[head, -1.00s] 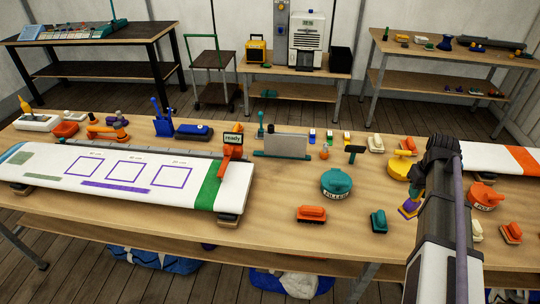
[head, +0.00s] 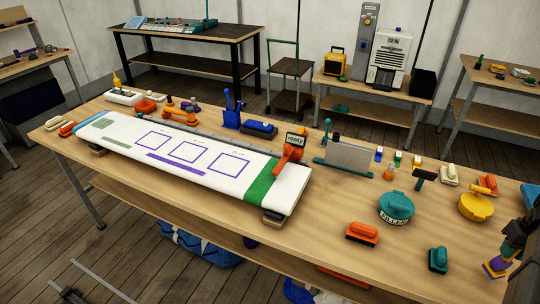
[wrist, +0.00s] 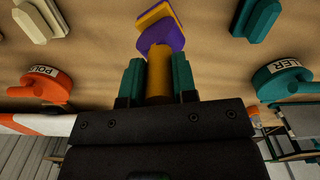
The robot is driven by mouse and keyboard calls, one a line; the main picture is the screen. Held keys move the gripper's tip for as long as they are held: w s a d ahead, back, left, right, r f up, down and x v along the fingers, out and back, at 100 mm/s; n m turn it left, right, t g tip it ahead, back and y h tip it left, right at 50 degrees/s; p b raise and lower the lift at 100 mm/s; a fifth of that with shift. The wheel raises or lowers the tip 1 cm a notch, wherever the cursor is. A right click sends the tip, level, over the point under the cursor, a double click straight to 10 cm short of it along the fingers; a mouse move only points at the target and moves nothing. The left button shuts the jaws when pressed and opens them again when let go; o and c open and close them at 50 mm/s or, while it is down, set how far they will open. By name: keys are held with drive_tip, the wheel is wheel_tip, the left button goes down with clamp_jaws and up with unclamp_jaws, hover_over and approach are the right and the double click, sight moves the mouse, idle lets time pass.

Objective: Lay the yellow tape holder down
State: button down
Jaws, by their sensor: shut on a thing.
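My gripper (wrist: 159,88) is shut on the yellow handle of the yellow tape holder (wrist: 160,72), with teal fingers on both sides. The holder has a purple part (wrist: 162,32) and a yellow-orange block at its far end. In the head view the holder (head: 495,268) shows its purple and yellow end at the right edge, over the front right of the bench (head: 330,225). My gripper (head: 514,244) is dark and partly cut off there. I cannot tell whether the holder touches the bench.
A teal filler tin (head: 396,207) and a yellow tin (head: 475,207) stand behind and left. A teal block (head: 438,260) and an orange brush (head: 362,234) are left of the holder. An orange tin (wrist: 45,85) shows in the wrist view. Bare wood lies between them.

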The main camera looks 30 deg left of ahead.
drive_tip(key=shift+f+b, duration=2.05)
drive_tip(key=c, duration=0.8)
unclamp_jaws()
drive_tip(key=shift+r, duration=0.15)
wheel_tip(320, 180, up, 11)
drive_tip(key=p, duration=1.1)
drive_tip(key=shift+f, duration=0.2)
